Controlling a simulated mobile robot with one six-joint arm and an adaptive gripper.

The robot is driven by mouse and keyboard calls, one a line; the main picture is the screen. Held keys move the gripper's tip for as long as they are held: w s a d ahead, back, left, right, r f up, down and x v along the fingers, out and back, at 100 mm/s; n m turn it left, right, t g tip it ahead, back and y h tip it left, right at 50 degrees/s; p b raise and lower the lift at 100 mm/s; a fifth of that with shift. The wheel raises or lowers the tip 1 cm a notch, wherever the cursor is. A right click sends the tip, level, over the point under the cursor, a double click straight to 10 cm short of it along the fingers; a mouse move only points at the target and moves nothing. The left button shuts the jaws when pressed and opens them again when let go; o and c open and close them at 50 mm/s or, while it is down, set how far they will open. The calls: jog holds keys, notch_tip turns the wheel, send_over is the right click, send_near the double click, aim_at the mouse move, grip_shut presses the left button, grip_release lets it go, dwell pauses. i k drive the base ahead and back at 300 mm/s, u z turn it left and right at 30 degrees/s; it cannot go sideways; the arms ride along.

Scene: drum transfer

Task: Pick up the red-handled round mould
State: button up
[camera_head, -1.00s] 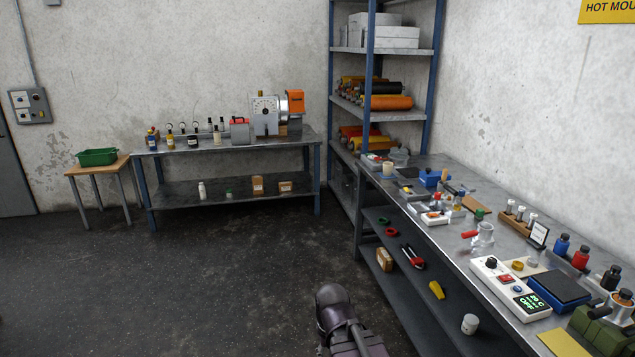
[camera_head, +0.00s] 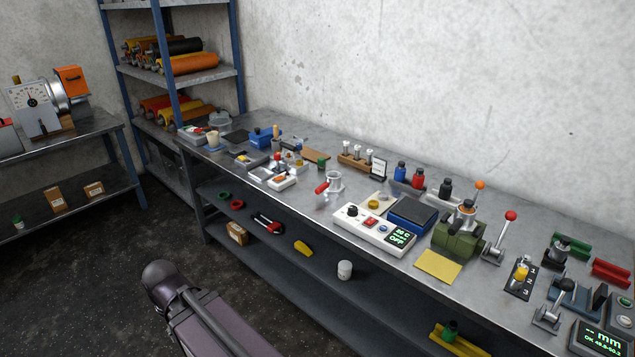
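The round mould (camera_head: 335,181) is a small grey metal cup with a red handle (camera_head: 321,188) pointing left. A dark part of my arm shows at the lower left, over the floor and well apart from the mould. My gripper's fingers are not in view.
Bare bench lies around the mould's left side.

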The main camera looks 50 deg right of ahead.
aim_at(332, 185)
jog(key=z, duration=0.1)
jog(key=i, duration=1.55)
jog(key=z, duration=1.75)
jog(key=k, duration=0.55)
jog(key=z, duration=0.1)
